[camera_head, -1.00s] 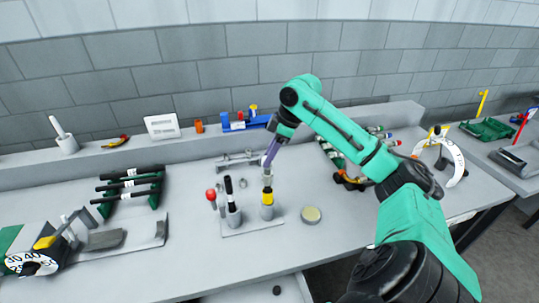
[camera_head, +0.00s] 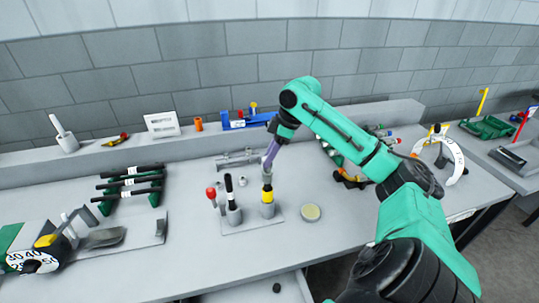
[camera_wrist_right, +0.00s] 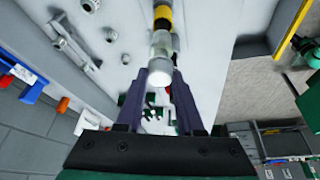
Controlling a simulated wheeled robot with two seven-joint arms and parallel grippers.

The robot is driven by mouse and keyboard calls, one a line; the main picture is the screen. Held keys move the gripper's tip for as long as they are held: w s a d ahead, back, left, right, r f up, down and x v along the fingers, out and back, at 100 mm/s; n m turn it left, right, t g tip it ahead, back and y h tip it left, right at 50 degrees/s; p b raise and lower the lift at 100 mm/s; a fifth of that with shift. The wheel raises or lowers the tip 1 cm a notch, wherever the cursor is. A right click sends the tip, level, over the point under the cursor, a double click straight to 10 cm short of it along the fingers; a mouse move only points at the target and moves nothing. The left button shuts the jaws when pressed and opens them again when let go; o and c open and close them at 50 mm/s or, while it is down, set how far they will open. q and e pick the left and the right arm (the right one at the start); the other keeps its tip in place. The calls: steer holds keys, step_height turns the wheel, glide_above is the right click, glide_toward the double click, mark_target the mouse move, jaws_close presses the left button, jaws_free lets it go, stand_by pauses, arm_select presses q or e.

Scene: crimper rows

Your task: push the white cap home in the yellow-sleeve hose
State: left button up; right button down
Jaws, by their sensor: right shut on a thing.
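The yellow-sleeve hose (camera_head: 267,197) stands upright in a grey holder on a pale base plate (camera_head: 252,224). It also shows in the right wrist view (camera_wrist_right: 163,14), where its dark end meets the white cap (camera_wrist_right: 160,62). My right gripper (camera_wrist_right: 161,78) is shut on the white cap, with its purple fingers on either side. In the head view the right gripper (camera_head: 267,168) sits directly above the hose, in line with it. How deep the cap sits in the hose I cannot tell. My left gripper is not in view.
A red-topped piece (camera_head: 211,193) and a black hose (camera_head: 230,190) stand close left of the yellow-sleeve hose. A round tin (camera_head: 310,212) lies to its right. Black-handled tools (camera_head: 130,183) rest on a rack at left.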

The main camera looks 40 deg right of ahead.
steer(key=shift+f+b, duration=0.45)
steer(key=shift+f, duration=0.65)
steer(key=shift+c, duration=2.3)
jaws_free()
steer(key=shift+r, duration=0.1)
steer(key=v, duration=1.4)
steer(key=shift+r, duration=0.2)
steer(key=shift+d+p, duration=0.1)
steer(key=shift+p, duration=0.2)
